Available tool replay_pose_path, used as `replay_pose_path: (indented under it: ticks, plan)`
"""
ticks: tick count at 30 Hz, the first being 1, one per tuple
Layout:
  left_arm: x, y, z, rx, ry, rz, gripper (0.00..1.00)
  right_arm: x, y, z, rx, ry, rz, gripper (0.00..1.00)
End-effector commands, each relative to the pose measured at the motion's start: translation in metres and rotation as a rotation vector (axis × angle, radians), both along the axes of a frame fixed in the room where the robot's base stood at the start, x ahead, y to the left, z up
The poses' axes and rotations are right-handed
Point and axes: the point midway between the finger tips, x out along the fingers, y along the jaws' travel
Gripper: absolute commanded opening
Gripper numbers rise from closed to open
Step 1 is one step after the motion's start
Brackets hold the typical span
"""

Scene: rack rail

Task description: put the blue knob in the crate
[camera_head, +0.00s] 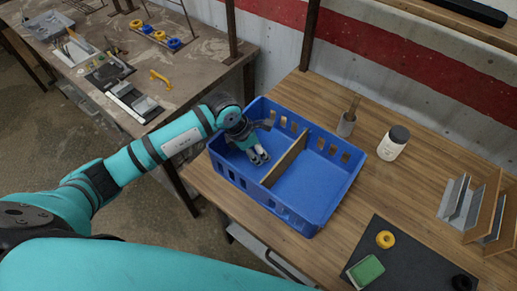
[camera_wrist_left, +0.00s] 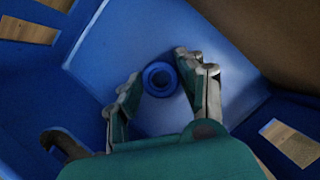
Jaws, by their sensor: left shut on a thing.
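The blue knob (camera_wrist_left: 161,79) is a round ring-like piece between the fingertips of my left gripper in the left wrist view. My left gripper (camera_head: 260,157) is shut on it and points down inside the left compartment of the blue crate (camera_head: 262,203). The crate floor (camera_wrist_left: 150,33) lies just beyond the knob in the left wrist view; I cannot tell whether the knob touches it. In the head view the knob cannot be made out at the fingertips. The crate's right compartment (camera_head: 315,182) is empty. My right gripper is not in view.
A wooden divider (camera_head: 286,160) splits the crate, right of the gripper. A dark mat (camera_head: 410,262) holds a yellow ring and a green block. Yellow and blue knobs (camera_head: 159,35) sit on the far-left bench.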

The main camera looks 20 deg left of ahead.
Motion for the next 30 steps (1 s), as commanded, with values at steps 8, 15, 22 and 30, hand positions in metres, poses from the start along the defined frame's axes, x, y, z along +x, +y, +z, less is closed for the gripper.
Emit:
replay_pose_path:
  ticks: [8,15,22,30]
  plan:
    - [0.0,0.0,-0.002,0.0,0.0,0.0,0.61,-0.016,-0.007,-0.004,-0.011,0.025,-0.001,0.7]
    - [0.0,0.0,-0.002,0.0,0.0,0.0,0.62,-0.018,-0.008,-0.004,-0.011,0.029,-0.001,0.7]
    - [-0.002,0.006,0.014,0.0,-0.004,0.0,0.62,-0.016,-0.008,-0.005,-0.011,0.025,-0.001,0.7]
    - [-0.015,0.024,0.068,0.001,-0.007,0.001,0.62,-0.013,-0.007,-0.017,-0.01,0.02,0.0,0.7]
